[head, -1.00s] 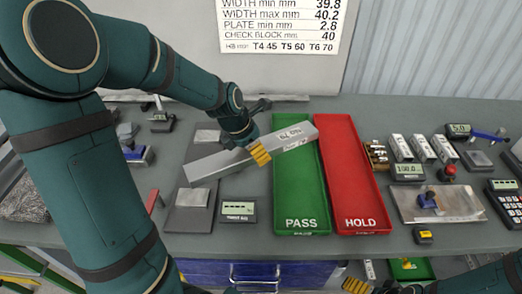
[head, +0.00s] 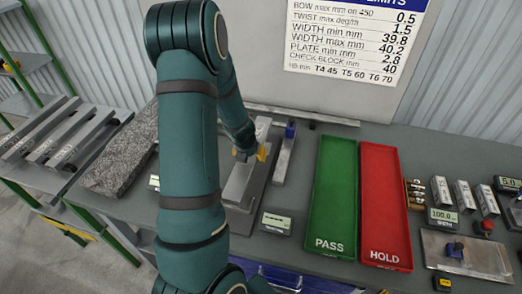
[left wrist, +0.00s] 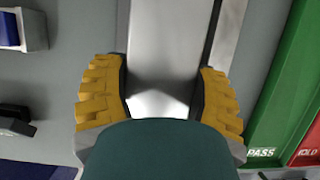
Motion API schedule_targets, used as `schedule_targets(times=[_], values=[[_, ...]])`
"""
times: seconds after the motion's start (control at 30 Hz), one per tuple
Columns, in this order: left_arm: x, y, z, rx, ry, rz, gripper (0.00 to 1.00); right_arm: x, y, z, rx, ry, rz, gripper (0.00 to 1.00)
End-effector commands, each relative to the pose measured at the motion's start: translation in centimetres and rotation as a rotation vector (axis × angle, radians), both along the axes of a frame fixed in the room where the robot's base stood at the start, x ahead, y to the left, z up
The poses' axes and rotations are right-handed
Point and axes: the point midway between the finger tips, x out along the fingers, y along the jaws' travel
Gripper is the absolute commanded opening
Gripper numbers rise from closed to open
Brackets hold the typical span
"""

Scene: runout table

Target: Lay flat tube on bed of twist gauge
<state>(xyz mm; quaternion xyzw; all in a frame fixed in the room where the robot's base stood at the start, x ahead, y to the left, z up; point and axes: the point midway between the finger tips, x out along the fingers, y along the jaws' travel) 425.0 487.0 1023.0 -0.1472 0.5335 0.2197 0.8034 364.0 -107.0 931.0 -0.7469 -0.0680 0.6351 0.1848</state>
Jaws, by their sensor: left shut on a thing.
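The light grey flat tube (head: 240,183) runs lengthwise over the twist gauge (head: 258,197), in line with it. Its broad face also fills the middle of the left wrist view (left wrist: 168,40). My left gripper (head: 250,154) is shut on the tube, with a yellow finger on each long side, as the left wrist view also shows (left wrist: 162,98). My arm hides part of the tube and gauge in the head view. I cannot tell whether the tube touches the bed. My right gripper is not clearly in view.
A small display (head: 276,222) stands in front of the gauge. A narrow metal bar with a blue knob (head: 284,158) lies to its right. Beyond are the green PASS tray (head: 333,195) and red HOLD tray (head: 384,200). A dark stone block (head: 122,160) is at left.

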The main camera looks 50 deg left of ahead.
Motion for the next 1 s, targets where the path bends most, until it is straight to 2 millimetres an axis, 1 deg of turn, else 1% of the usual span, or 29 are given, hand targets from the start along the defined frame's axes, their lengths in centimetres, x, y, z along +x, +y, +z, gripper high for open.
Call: schedule_targets(times=[0.13, 0.53, 1.0], values=[[-0.2, 0.3, 0.0, 0.001, -0.002, 0.016, 0.19, 0.0, 0.0, 0.2, 0.000, -0.001, 0.000, 1.00], [-0.2, 0.2, 0.0, 0.001, -0.001, 0.014, 0.19, 0.0, 0.0, 0.1, 0.000, -0.001, 0.000, 1.00], [-0.2, 0.2, -3.8, 0.001, 0.000, 0.016, 0.19, 0.0, 0.1, -3.8, -0.003, -0.001, -0.005, 1.00]])
